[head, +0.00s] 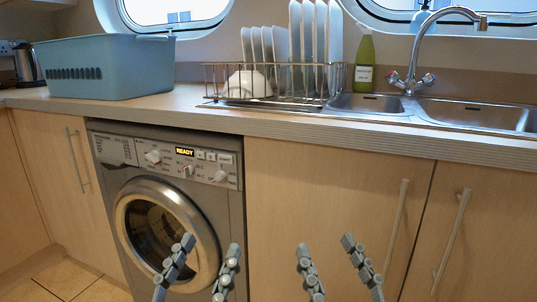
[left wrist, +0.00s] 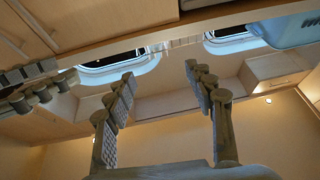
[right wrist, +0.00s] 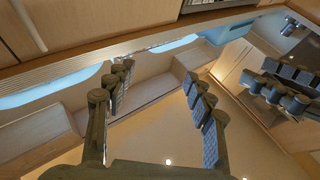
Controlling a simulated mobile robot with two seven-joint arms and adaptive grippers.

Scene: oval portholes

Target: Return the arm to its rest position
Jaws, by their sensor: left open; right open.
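My left gripper (head: 204,262) is low in the head view, in front of the washing machine door, with its two fingers apart and nothing between them. It is also open and empty in the left wrist view (left wrist: 158,82). My right gripper (head: 327,256) is low in the head view, in front of the cupboard doors, fingers apart and empty. The right wrist view shows its open fingers (right wrist: 155,88) with nothing held. Both grippers point upward, below the worktop level, side by side with a gap between them.
The washing machine (head: 230,215) stands under the worktop (head: 200,113). On top are a blue basket (head: 105,55), a dish rack (head: 225,85) with plates, a green bottle (head: 365,62) and a sink (head: 470,112) with a tap (head: 411,78). Cupboard handles (head: 453,240) stick out at right.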

